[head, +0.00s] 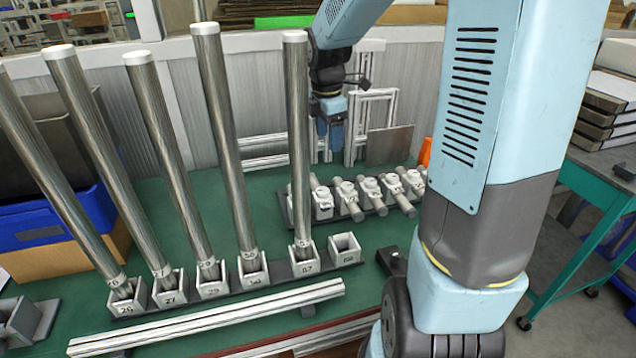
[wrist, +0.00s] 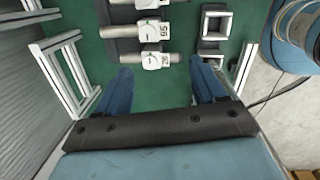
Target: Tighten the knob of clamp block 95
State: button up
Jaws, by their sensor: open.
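Clamp block 95 (wrist: 152,33) is a pale block with a round knob on a grey bar, in the wrist view at top centre; its label appears to read 95, turned sideways. It seems to be the second block from the left (head: 346,191) in the head view, where its number is too small to read. My gripper (head: 329,130) is above and behind the left end of the clamp row, pointing down. Its two blue fingers (wrist: 161,80) are wide apart and empty, touching no block. Another clamp block (wrist: 158,60) lies nearer the fingers than block 95.
Tall steel tubes (head: 222,130) stand in numbered sockets on the left, the nearest just left of my gripper. An empty socket (head: 345,249) sits in front of the clamp row. Aluminium frames (head: 370,120) lean at the back. Green bench (head: 375,262) is partly bare.

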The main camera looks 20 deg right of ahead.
aim_at(322, 190)
jog(key=w+f+n, duration=0.1)
jog(key=f, duration=0.5)
jog(key=w+f+n, duration=0.2)
jog(key=f, duration=0.5)
jog(key=w+f+n+g, duration=0.1)
jog(key=w+f+n, duration=0.1)
jog(key=f, duration=0.4)
jog(key=shift+d+f+y, duration=0.15)
jog(key=shift+f+y, duration=0.25)
jog(key=c, duration=1.1)
